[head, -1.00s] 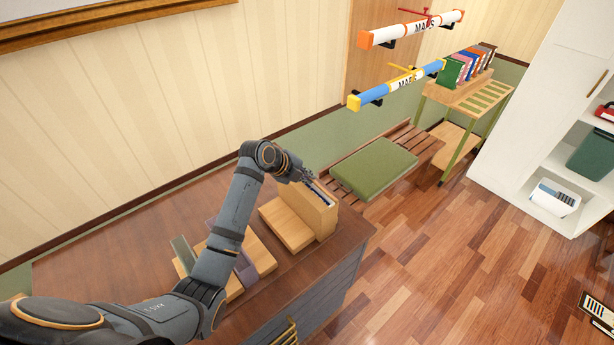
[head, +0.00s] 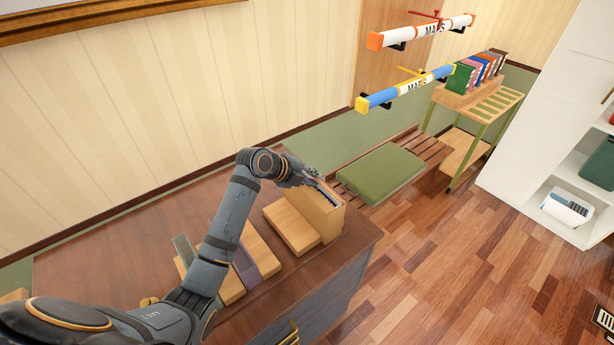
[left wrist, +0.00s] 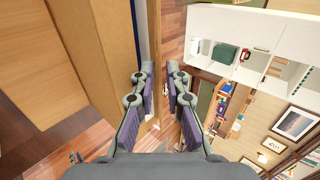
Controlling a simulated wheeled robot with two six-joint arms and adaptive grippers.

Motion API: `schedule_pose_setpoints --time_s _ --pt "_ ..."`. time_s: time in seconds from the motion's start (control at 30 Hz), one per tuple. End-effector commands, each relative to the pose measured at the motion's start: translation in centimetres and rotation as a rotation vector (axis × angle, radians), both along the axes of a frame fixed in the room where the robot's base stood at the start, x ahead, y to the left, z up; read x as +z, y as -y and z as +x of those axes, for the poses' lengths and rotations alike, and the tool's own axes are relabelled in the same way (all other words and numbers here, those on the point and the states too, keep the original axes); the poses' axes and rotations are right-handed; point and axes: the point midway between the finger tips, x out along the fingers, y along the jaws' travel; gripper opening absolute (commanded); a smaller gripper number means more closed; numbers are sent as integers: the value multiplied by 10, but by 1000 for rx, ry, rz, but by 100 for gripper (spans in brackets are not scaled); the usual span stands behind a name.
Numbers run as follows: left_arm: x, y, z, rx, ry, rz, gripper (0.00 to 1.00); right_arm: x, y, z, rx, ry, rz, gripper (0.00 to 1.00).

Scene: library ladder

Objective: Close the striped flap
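My left gripper (head: 318,188) is at the top of an upright light wooden box (head: 318,215) near the right end of the dark wooden desk (head: 115,245). In the left wrist view its purple-padded fingers (left wrist: 160,88) are apart. A thin wooden panel edge (left wrist: 154,50) shows between them, and I cannot tell whether they touch it. The box also shows in the left wrist view (left wrist: 72,60). Green stripes show on the top of a small trolley (head: 485,97), far from the gripper. I cannot clearly tell which part is the striped flap. My right gripper is out of view.
Wooden blocks (head: 291,228) lie left of the box on the desk. A bench with a green cushion (head: 380,173) stands beyond the desk. Map tubes (head: 405,90) are mounted above it. A white shelf unit (head: 530,110) is at the right.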

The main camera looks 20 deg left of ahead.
Motion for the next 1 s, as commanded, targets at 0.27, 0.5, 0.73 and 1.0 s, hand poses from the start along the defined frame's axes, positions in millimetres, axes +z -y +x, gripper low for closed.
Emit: schedule_pose_setpoints --time_s 0.27,0.5,0.73,1.0 --pt "39 -27 -37 0 3 11 13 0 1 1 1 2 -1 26" --pt "68 -45 -64 0 1 8 13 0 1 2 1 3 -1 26" --pt "77 -49 -73 0 0 2 13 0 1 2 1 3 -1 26" --pt "78 -49 -73 1 0 -1 9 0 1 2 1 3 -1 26"
